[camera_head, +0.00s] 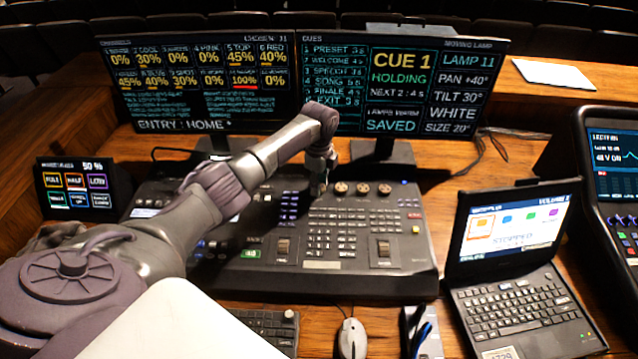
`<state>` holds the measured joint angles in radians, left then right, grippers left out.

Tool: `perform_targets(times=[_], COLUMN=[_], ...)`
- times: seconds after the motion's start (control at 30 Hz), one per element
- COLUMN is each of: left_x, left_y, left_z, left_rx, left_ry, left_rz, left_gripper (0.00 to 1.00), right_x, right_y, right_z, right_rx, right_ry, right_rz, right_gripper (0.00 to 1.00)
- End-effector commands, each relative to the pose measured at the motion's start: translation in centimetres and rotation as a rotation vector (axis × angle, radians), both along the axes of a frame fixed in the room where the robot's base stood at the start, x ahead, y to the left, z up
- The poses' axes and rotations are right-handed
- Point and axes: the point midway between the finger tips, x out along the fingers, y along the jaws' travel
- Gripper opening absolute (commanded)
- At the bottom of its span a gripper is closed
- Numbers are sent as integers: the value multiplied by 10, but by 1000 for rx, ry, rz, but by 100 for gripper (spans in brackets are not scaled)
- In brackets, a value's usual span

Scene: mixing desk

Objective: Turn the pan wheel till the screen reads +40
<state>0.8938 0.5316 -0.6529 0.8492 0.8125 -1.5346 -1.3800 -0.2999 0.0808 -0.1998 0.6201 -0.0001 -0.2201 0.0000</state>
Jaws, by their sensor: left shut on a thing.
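The lighting desk (320,278) lies in the middle of the table. A row of round wheels runs along its upper part, with three brass-coloured ones (362,189) in plain sight. My left gripper (318,188) points down at the left end of this row, shut on what appears to be the pan wheel. The gripper hides that wheel almost wholly. The right screen (403,85) reads LAMP 11, PAN +40°, TILT 30°, WHITE and SIZE 20°. It also shows CUE 1 HOLDING and SAVED. My right gripper is not in view.
The left screen (200,80) stands behind the desk. A small button panel (77,188) is at the left, a laptop (515,270) at the right, and another console (615,190) at the far right. A mouse (352,338) lies in front of the desk.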

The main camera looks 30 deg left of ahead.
Motion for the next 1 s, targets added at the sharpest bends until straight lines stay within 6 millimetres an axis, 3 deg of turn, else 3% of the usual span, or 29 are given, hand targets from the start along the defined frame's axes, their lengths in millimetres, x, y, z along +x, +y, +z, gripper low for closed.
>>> perform_targets(times=[0.2,0.23,0.37,0.77,1.0], left_x=[1,1,1,1,1], left_y=[0,0,0,0,1], left_z=[1,1,1,7,52], left_rx=[-1,-1,-1,-1,0], left_ry=[-2,-2,-2,-2,-7], left_rz=[1,1,1,2,1], left_gripper=[1,39,60,61,61], right_x=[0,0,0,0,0], right_y=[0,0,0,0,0], right_z=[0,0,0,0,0], right_rx=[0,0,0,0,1], right_ry=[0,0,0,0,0], right_rz=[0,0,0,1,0], right_gripper=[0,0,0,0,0])
